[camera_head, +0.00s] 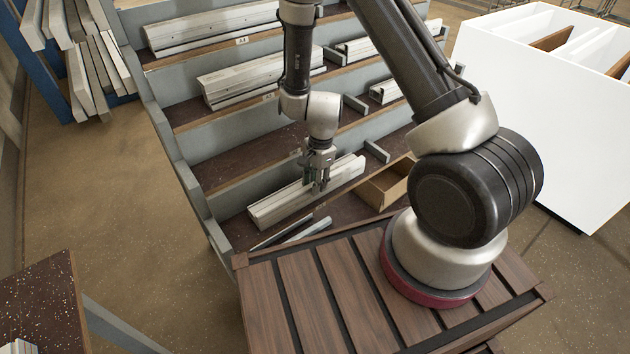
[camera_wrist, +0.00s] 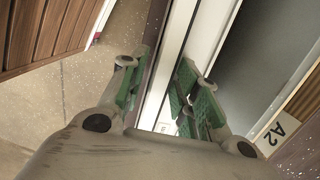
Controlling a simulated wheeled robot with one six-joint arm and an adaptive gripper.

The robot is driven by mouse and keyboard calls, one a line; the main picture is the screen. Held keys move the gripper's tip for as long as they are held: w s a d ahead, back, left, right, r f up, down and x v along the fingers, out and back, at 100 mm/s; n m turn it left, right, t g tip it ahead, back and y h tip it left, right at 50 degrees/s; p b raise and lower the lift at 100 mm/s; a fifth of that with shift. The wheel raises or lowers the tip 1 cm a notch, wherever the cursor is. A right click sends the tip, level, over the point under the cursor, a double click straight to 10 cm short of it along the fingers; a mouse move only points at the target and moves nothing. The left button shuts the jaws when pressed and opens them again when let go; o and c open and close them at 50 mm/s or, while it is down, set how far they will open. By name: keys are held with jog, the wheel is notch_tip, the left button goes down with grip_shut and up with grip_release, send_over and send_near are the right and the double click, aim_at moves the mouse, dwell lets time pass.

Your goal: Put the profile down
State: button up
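The pale, long profile (camera_head: 276,207) is at the lowest shelf of the stepped rack, lying lengthwise along it. I cannot tell whether it touches the shelf (camera_head: 236,231) or hangs just above it. My gripper (camera_head: 318,180) points down over its middle. In the wrist view the profile (camera_wrist: 196,22) runs between the green-padded fingers of my gripper (camera_wrist: 160,92), one finger on each side.
Other pale profiles (camera_head: 255,78) lie on the higher shelves. An open wooden box (camera_head: 386,184) sits right of the profile. Thin grey bars (camera_head: 306,229) lie in front. An A2 label (camera_wrist: 276,134) shows on a shelf edge. A white cabinet (camera_head: 535,100) stands right.

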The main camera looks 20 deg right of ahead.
jog(key=shift+r, duration=0.1)
jog(key=d+r+n+t, duration=0.1)
jog(key=d+r+n, duration=0.1)
jog(key=r, duration=1)
jog(key=d+r+n, duration=0.2)
jog(key=d+r, duration=0.1)
jog(key=r, duration=1)
jog(key=s+d+r+n+t, duration=0.1)
jog(key=s+d+r+n, duration=0.2)
jog(key=s+r, duration=0.2)
jog(key=s+d+r+n+t+h, duration=0.1)
jog(key=s+d+r+n, duration=0.2)
jog(key=s+r, duration=0.3)
jog(key=s+d+r+n+t, duration=0.1)
jog(key=s+d+r+n, duration=0.3)
jog(key=s+r, duration=0.2)
jog(key=shift+s+r+t, duration=0.2)
jog(key=shift+s+t, duration=0.1)
jog(key=shift+s, duration=0.75)
